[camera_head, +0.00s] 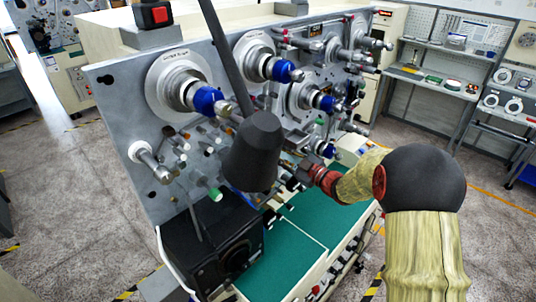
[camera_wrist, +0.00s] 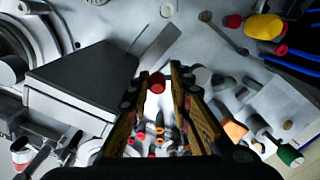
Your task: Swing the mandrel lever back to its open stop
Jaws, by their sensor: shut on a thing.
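In the wrist view, my gripper (camera_wrist: 164,75) has its two tan-padded fingers on either side of a small red knob (camera_wrist: 156,84), and is shut on it. The knob appears to be the end of the mandrel lever; its shaft and pivot are hidden or too foreshortened to follow. In the head view, my gripper (camera_head: 297,172) reaches in from the right to the front of the grey machine panel (camera_head: 120,105), low among the spindles. The lever cannot be made out there, and the lever's angle cannot be told.
A dark lamp-like cone (camera_head: 254,150) on a rod stands before the panel. Blue-collared spindles (camera_head: 205,100) and several coloured knobs crowd the panel. A black box (camera_head: 200,245) sits at lower left. A green work surface (camera_head: 285,262) lies below, mostly clear.

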